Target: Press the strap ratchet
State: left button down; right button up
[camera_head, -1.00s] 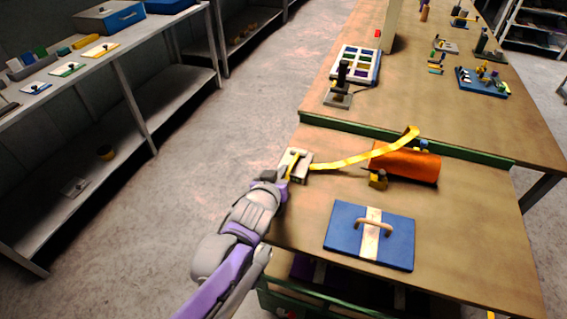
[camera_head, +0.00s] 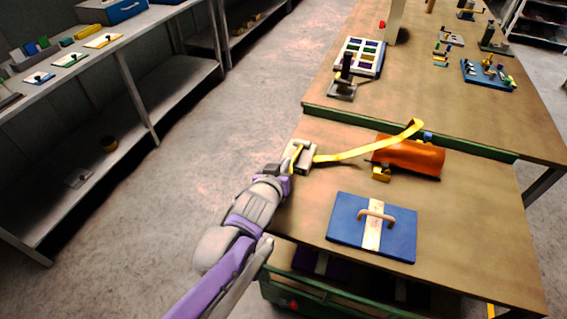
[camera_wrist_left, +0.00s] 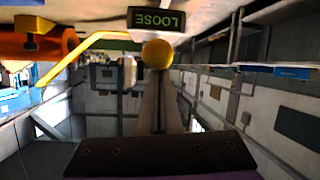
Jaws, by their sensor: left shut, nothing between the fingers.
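The strap ratchet (camera_head: 304,156) is a small pale block with a yellow lever at the left edge of the near table. A yellow strap (camera_head: 352,154) runs from it to an orange cylinder (camera_head: 412,157). My left gripper (camera_head: 287,170) is shut and empty, close beside the ratchet's near left side. In the left wrist view its shut dark fingers (camera_wrist_left: 160,85) point at a round yellow knob (camera_wrist_left: 157,54), which hides their meeting point, so contact cannot be told. A sign (camera_wrist_left: 157,19) above the knob reads "LOOSE", upside down. My right gripper is not in view.
A blue board with a handle (camera_head: 345,222) lies on the table in front of the cylinder. A green rail (camera_head: 350,118) borders the near table's far edge. A small dark device (camera_head: 342,89) stands beyond it. Open floor lies left of the table.

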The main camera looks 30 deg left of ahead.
pick_arm(q)
jog(key=r, duration=0.1)
jog(key=w+r+p, duration=0.1)
jog(key=a+r, duration=0.1)
jog(key=shift+w+r+p, duration=0.25)
jog(key=shift+p, duration=0.15)
jog(key=f+p+v, duration=0.1)
jog(key=f+v, duration=0.1)
jog(key=v, duration=0.7)
jog(key=shift+s+d+p, duration=0.15)
jog(key=shift+s+p, duration=0.15)
jog(key=shift+s, duration=0.35)
jog(key=s+d+f+m+g+h+p, duration=0.1)
jog(key=s+d+f+m+g+h, duration=0.3)
jog(key=s+d+f+g, duration=0.3)
jog(key=s+d+f+m, duration=0.1)
jog(key=s+d, duration=0.1)
jog(key=d, duration=0.1)
jog(key=shift+s+f+g+p, duration=0.3)
jog(key=shift+s+f+p, duration=0.05)
jog(key=shift+p, duration=0.05)
jog(key=shift+w, duration=0.1)
